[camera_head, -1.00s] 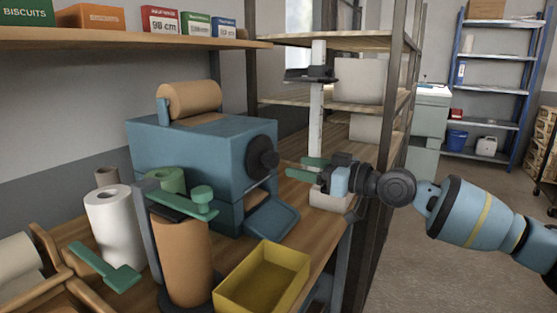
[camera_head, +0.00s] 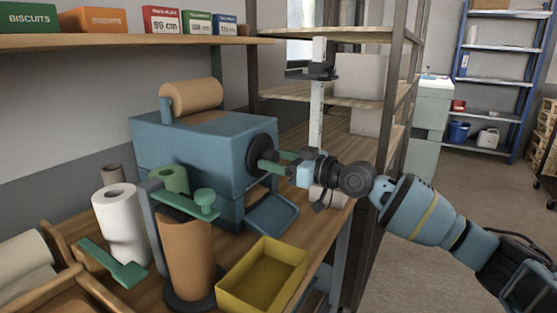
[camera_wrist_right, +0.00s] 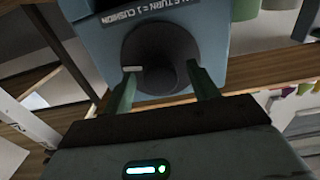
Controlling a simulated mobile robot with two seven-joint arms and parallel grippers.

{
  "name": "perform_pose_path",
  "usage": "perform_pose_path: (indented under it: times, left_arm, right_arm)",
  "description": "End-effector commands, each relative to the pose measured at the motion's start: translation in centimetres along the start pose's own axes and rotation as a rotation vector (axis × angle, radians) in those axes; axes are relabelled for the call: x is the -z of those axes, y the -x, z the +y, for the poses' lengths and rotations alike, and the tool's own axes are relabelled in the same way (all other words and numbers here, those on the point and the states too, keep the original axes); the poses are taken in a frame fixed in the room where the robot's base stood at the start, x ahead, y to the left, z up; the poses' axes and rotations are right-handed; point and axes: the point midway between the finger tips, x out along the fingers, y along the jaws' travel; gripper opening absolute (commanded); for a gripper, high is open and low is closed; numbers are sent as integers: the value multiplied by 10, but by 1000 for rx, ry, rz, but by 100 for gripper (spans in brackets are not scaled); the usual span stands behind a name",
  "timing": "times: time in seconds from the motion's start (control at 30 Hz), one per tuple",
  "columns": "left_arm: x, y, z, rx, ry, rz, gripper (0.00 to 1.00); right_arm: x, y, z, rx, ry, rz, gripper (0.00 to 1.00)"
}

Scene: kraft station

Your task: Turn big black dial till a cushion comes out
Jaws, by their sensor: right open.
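The blue machine (camera_head: 190,150) stands on the wooden bench with a brown paper roll (camera_head: 192,97) on top. Its big black dial (camera_head: 257,153) is on the right-hand face and shows close up in the right wrist view (camera_wrist_right: 150,45), under a partly cut-off label mentioning a turn and a cushion. My right gripper (camera_head: 268,160) is open at the dial, its green fingers on either side of the dial's raised middle (camera_wrist_right: 160,78). I cannot tell whether they touch it. The blue chute tray (camera_head: 273,215) below the dial looks empty. My left gripper is not in view.
A yellow bin (camera_head: 262,277) stands empty at the bench front. Shelving rises behind my right arm; a shelf with boxes hangs above.

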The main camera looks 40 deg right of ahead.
Motion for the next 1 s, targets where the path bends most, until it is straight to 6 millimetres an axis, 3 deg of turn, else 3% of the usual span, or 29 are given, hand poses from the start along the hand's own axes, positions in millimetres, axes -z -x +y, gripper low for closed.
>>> perform_pose_path:
  times: [0.1, 0.43, 0.73, 1.0]
  left_arm:
    - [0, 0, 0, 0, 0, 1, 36]
    - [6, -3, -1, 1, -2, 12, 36]
    - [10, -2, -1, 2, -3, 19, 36]
    - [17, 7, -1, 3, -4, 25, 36]
  right_arm:
    - [0, 0, 0, 0, 0, 0, 58]
    - [0, 0, 0, 0, 0, 0, 15]
    - [0, 0, 0, 1, -36, 0, 15]
    - [2, 0, -1, 1, -195, 1, 15]
